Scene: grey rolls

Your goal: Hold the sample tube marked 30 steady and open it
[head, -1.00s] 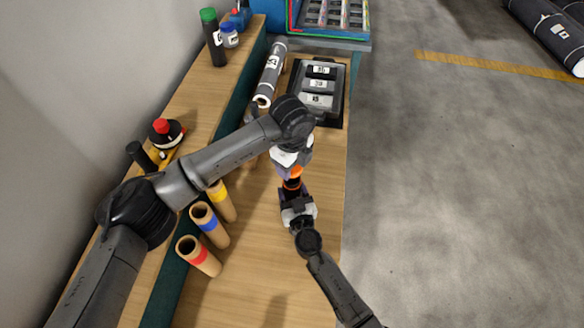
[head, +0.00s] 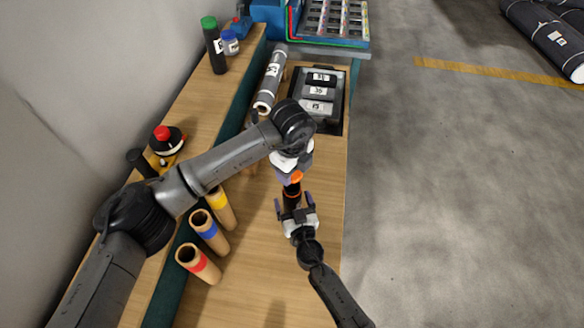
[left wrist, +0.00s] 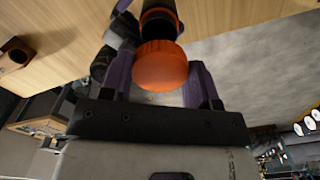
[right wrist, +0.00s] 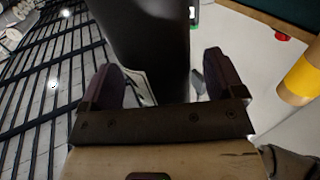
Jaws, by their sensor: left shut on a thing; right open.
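A dark tube (head: 292,196) with an orange cap (head: 296,177) is held above the bench, with a thin orange band below the cap. My left gripper (head: 292,170) is shut on the orange cap (left wrist: 160,66), which sits between its purple fingers in the left wrist view. The cap is on the tube. My right gripper (head: 294,204) is open, its two fingers on either side of the tube's lower end. In the right wrist view the black tube body (right wrist: 148,40) stands between the spread fingers, with gaps beside it. No number on the held tube is readable.
A black tray (head: 333,122) with labelled dark pieces lies at the bench's far end, beside a grey roll (head: 270,80). Several cardboard tubes with coloured bands, such as the red-banded one (head: 198,263), stand at left. The front bench surface (head: 245,270) is clear.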

